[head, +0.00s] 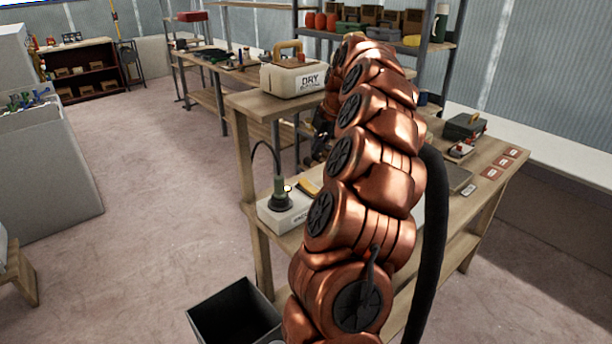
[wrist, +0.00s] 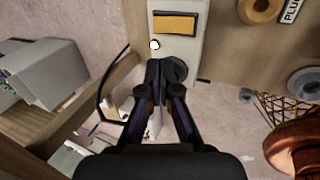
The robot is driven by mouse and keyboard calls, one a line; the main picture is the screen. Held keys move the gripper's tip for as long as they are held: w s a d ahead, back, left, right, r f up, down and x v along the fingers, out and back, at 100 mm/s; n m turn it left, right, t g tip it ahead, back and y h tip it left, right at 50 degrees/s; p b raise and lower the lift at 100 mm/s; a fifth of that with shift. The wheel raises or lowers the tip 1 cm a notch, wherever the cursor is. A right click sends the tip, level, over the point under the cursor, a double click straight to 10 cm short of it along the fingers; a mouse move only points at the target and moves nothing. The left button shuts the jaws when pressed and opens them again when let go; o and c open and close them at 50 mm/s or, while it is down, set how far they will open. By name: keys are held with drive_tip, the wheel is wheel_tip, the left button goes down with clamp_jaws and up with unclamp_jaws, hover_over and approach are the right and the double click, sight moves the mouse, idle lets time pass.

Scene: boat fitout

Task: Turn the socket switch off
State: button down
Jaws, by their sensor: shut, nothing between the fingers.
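The socket is a pale box (wrist: 183,45) on the wooden bench, at the top middle of the wrist view. Its wide amber switch (wrist: 175,23) is at the far end of the box, and a small round white light (wrist: 154,45) glows beside it. A dark round plug (wrist: 176,70) sits at the near end, partly behind my fingers.
A black cable (head: 256,150) loops up from the plug. A cream "DRY" box (head: 288,80) stands on the higher shelf beyond. An open dark bin (head: 237,312) is on the floor below. Open floor (head: 150,200) lies to the left.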

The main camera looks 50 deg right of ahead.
sight(306, 184)
drive_tip(key=shift+f, duration=0.1)
drive_tip(key=p+x, duration=0.5)
drive_tip(key=x, duration=0.8)
drive_tip(key=shift+w+f, duration=0.1)
drive_tip(key=shift+f, duration=0.25)
drive_tip(key=shift+f, duration=0.1)
drive_tip(key=shift+w+f+b, duration=0.3)
drive_tip(key=shift+f+b, duration=0.2)
drive_tip(key=shift+b, duration=0.7)
drive_tip(key=shift+d+r, duration=0.1)
drive_tip(key=shift+r, duration=0.15)
drive_tip(key=shift+s+b, duration=0.2)
drive_tip(key=shift+b, duration=0.1)
drive_tip(key=shift+s+r+b, duration=0.1)
drive_tip(key=shift+s+b, duration=0.45)
